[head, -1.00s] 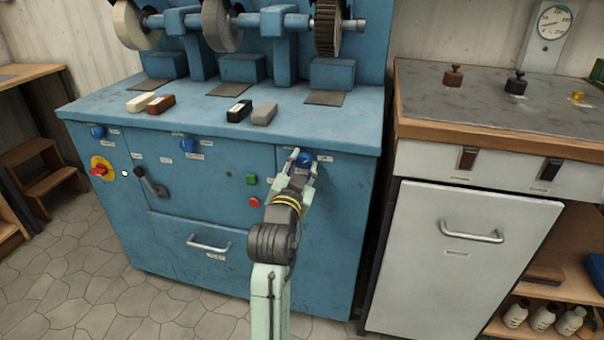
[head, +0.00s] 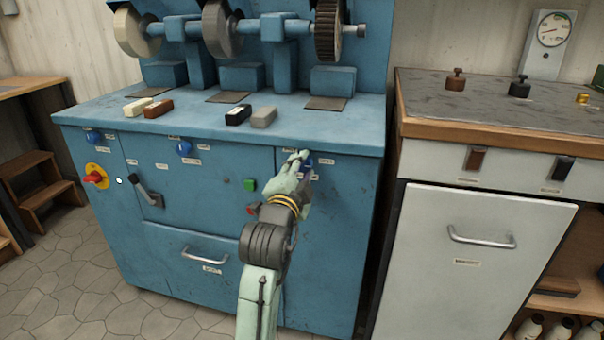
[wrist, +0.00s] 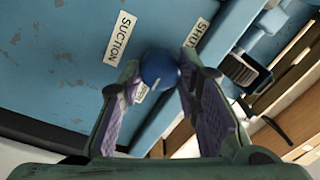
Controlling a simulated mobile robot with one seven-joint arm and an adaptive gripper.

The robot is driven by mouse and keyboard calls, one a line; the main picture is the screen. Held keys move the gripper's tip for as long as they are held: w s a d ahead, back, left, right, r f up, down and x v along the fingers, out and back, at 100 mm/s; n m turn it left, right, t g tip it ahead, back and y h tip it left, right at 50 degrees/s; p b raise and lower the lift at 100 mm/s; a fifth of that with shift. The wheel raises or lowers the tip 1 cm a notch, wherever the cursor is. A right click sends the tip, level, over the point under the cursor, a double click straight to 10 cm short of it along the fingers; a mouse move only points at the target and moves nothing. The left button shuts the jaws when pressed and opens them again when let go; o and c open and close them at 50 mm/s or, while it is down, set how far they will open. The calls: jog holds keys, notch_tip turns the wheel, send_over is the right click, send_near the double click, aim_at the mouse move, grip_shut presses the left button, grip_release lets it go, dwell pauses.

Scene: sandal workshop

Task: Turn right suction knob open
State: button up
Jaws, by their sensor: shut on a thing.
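The right suction knob (head: 308,162) is blue and sits at the top right of the blue machine's front (head: 332,230). My gripper (head: 303,158) is at it and partly hides it in the head view. In the wrist view the knob (wrist: 159,69) is between my two fingertips (wrist: 160,78), and the gripper is shut on it. A "SUCTION" label (wrist: 120,39) and a "SHUT" label (wrist: 196,33) are beside the knob in the wrist view. I cannot tell how far the knob is turned.
Two more blue knobs (head: 183,148) (head: 93,136) are further left. A green button (head: 250,185) and a red button (head: 253,209) are just left of my arm. A white cabinet (head: 470,290) stands at right.

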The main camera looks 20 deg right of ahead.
dwell(0.4)
jog(key=o, duration=1.1)
jog(key=shift+o, duration=0.2)
jog(key=v, duration=0.7)
jog(key=shift+s, duration=0.25)
jog(key=shift+a, duration=0.15)
